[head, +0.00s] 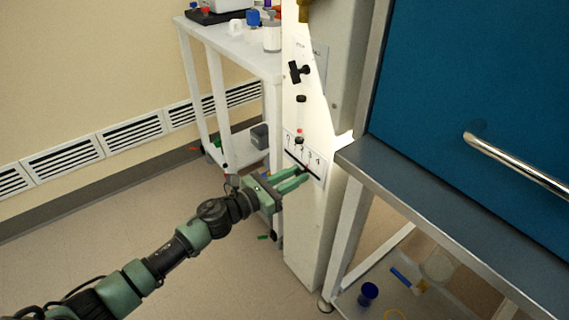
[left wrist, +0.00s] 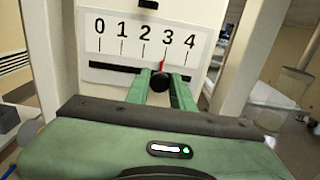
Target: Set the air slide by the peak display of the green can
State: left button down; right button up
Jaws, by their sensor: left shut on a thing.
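The air slide is a black knob (left wrist: 161,82) with a red pointer, in a dark slot below a white scale (left wrist: 143,38) marked 0 to 4. The pointer stands at the 3 mark. The scale also shows in the head view (head: 318,160), on the white column. My left gripper (head: 302,176) reaches the slot from the left. In the left wrist view its green fingers (left wrist: 163,88) are on both sides of the knob, shut on it. I cannot make out a green can or a peak display. My right gripper is not in view.
Above the scale the white column (head: 305,235) carries a black valve handle (head: 299,72). A steel bench edge (head: 400,195) and a blue panel with a bar handle (head: 510,160) stand at the right. A white table (head: 215,35) stands behind. The floor at left is clear.

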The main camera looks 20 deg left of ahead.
pick_arm(q)
jog(key=shift+s+d, duration=0.1)
jog(key=shift+d, duration=0.05)
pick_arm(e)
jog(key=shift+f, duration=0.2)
pick_arm(q)
jog(key=c, duration=1.2)
grip_release()
jog(key=shift+c, duration=0.2)
jog(key=v, duration=0.8)
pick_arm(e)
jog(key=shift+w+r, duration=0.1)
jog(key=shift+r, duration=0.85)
